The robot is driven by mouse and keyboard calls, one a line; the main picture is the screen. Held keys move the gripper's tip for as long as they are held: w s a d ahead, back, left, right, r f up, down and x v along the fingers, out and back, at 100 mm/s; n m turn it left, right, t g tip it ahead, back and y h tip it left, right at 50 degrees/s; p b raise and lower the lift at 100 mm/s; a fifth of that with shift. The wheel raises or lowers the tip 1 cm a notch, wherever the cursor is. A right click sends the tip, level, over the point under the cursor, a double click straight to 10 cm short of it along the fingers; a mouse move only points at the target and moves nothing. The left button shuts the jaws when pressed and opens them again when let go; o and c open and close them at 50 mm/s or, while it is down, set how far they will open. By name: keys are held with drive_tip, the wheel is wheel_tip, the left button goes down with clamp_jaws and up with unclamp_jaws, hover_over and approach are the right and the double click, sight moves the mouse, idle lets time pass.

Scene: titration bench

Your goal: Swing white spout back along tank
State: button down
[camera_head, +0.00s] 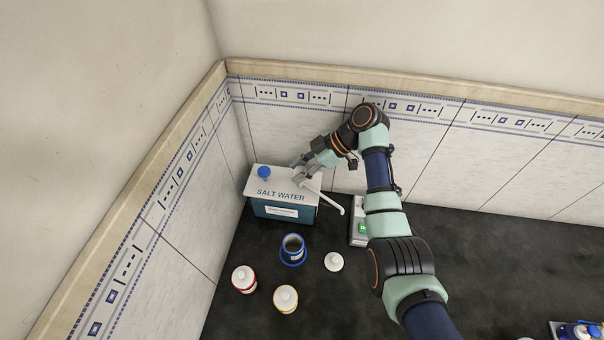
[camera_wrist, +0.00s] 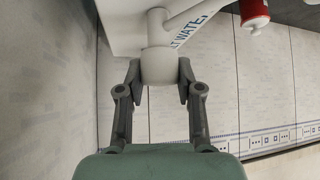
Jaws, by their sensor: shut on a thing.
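The tank (camera_head: 262,208) is a teal box with a white top lettered SALT WATER and a blue cap (camera_head: 264,172). It stands in the corner by the tiled walls. The white spout (camera_head: 331,202) starts at the tank's right end and sticks out toward the front right, past the tank's edge. My gripper (camera_head: 300,170) is at the top right of the tank. In the wrist view my gripper (camera_wrist: 159,82) has one finger on each side of the spout's round white base (camera_wrist: 157,65) and is shut on it. The spout's tube (camera_wrist: 190,15) runs up and right there.
A blue cup (camera_head: 292,249) with dark contents stands in front of the tank. A red-banded bottle (camera_head: 244,279), a yellow-banded bottle (camera_head: 285,299) and a white lid (camera_head: 334,262) are nearby. A grey device (camera_head: 357,233) with a green display stands right of the spout.

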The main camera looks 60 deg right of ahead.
idle(0.4)
drive_tip(key=c, duration=0.7)
unclamp_jaws()
drive_tip(key=shift+c, duration=0.2)
wheel_tip(320, 180, up, 10)
